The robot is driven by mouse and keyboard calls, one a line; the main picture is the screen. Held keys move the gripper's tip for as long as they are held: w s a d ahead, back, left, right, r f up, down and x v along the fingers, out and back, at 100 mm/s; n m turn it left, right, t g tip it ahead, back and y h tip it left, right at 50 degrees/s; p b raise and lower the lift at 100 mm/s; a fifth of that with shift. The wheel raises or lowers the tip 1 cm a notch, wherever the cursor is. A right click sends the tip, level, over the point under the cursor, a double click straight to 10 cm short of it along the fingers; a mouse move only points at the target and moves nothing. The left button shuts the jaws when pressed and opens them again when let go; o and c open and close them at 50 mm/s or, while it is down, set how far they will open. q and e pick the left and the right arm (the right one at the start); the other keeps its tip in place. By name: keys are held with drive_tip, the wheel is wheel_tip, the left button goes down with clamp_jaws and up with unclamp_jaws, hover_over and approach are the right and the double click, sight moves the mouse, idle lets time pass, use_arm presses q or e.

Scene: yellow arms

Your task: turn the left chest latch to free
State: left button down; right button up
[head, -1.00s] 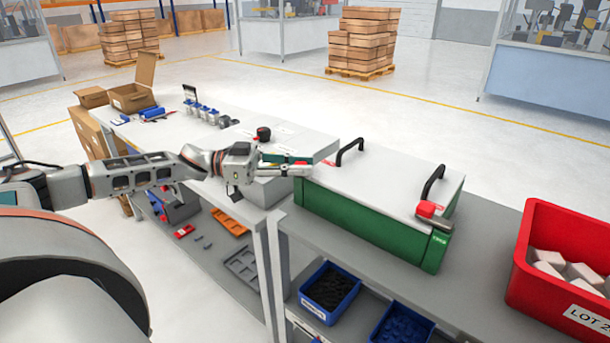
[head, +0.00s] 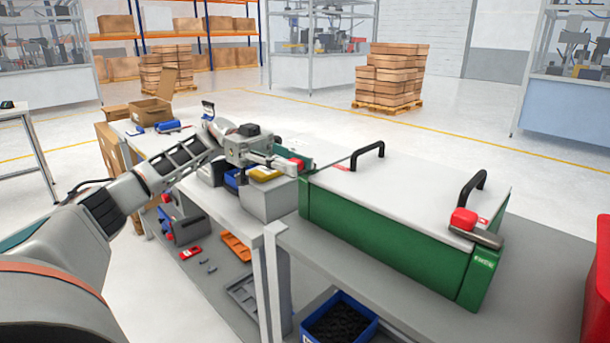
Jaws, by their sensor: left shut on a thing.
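The green chest (head: 390,237) with a white lid stands on the grey bench. Its left latch (head: 297,163) shows as a small red part at the lid's left end, mostly hidden by my left gripper. My left gripper (head: 289,165) reaches in from the left and is shut on this latch. The latch's exact angle is hard to tell. The right latch (head: 465,221), a red knob with a grey lever, sits at the lid's right front corner, apart from my gripper. My right gripper is not in view.
Two black handles (head: 368,150) stand up from the lid. Left of the chest are a grey block (head: 268,200), a blue bin with yellow content, and a cardboard box (head: 152,110). A red bin (head: 601,285) is at the right edge. The bench front (head: 350,262) is clear.

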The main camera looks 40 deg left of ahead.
use_arm(q)
drive_tip(key=shift+a+m+g+b, duration=0.1)
drive_tip(key=shift+m+g+b, duration=0.2)
drive_tip(key=shift+g+b, duration=0.2)
drive_tip(key=c, duration=1.8)
unclamp_jaws()
drive_tip(key=shift+o, duration=0.2)
drive_tip(key=a, duration=0.7)
drive_tip(key=shift+w+a, duration=0.25)
drive_tip(key=shift+w, duration=0.1)
drive_tip(key=shift+r, duration=0.15)
